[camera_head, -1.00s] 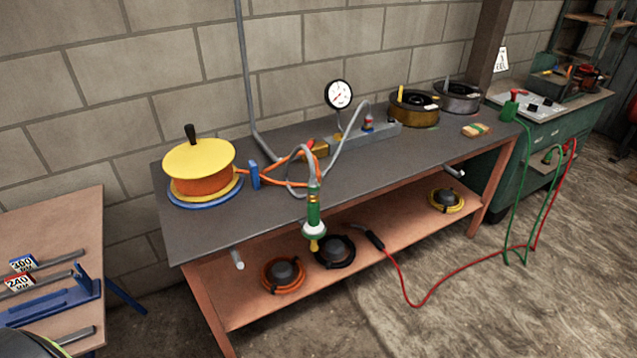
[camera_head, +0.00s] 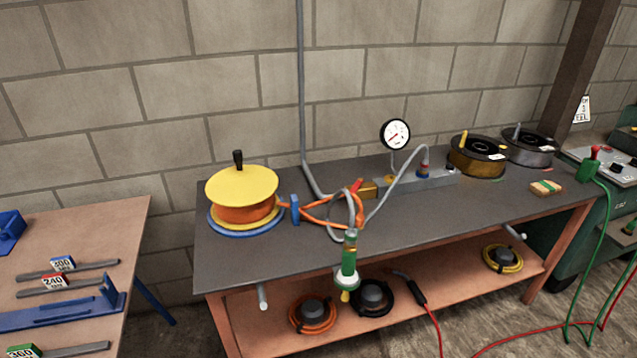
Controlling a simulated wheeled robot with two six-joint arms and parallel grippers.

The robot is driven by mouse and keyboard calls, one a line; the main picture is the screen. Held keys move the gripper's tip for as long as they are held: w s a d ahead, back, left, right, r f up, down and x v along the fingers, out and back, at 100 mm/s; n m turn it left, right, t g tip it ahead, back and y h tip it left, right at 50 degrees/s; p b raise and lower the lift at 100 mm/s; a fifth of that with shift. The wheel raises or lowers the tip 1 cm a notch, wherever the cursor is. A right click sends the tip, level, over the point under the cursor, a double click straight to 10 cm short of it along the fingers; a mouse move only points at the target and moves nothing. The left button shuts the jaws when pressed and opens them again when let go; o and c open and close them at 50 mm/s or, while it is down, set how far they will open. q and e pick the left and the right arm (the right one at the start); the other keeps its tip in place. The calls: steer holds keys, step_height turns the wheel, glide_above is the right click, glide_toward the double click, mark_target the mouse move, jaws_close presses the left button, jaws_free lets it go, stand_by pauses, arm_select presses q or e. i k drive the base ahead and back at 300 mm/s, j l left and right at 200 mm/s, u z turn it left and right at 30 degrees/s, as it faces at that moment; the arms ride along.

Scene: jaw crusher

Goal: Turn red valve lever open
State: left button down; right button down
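A small red valve lever (camera_head: 356,186) shows on the dark workbench (camera_head: 270,262), beside a brass block (camera_head: 371,191) and behind looped orange and grey hoses (camera_head: 318,212). The lever is small in the picture and slants up to the right. A grey manifold bar (camera_head: 421,181) runs right from the brass block. A round white gauge (camera_head: 395,134) stands above it. Neither of my grippers is in view.
A yellow and orange reel (camera_head: 242,188) stands on the bench's left end. A green-handled tool (camera_head: 349,262) hangs at the front edge. Spools (camera_head: 477,156) stand at the right. A side table (camera_head: 90,235) holds rods. A green cabinet (camera_head: 560,238) stands far right.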

mark_target(358, 184)
steer(key=i+l+u, duration=0.15)
steer(key=l, duration=0.3)
steer(key=i+l+u, duration=0.15)
steer(key=l, duration=0.3)
steer(key=i+l+u, duration=0.15)
steer(key=l, duration=0.3)
steer(key=i+l+u, duration=0.15)
steer(key=l, duration=0.35)
steer(key=l+u, duration=0.15)
steer(key=l, duration=0.35)
steer(key=i, duration=0.05)
